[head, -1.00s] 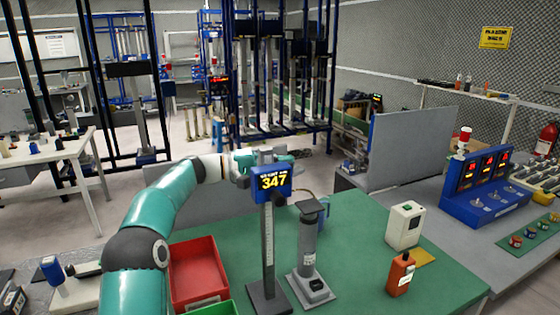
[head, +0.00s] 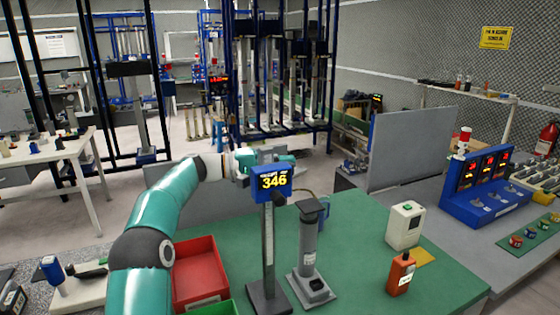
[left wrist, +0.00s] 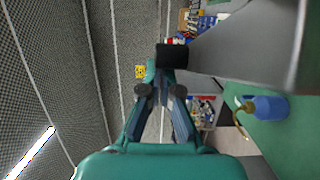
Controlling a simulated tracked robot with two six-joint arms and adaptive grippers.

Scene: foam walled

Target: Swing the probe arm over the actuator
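The probe stand is a grey post on a dark base, with a blue display (head: 271,183) reading 346 in yellow. A small dark knob sits just below the display's right side; I cannot tell if it is the probe tip. The actuator (head: 309,245), a grey upright cylinder with a dark cap on a square base, stands just right of the post. My left gripper (head: 266,159) is at the post's top, behind the display, partly hidden. In the left wrist view its fingers (left wrist: 160,100) point toward a black block (left wrist: 172,56); their grip is unclear. My right gripper is not in view.
On the green table (head: 350,235) are a red bin (head: 198,275), a white box (head: 405,224) and an orange device (head: 400,273). A grey panel (head: 412,147) and a blue control console (head: 483,195) stand to the right.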

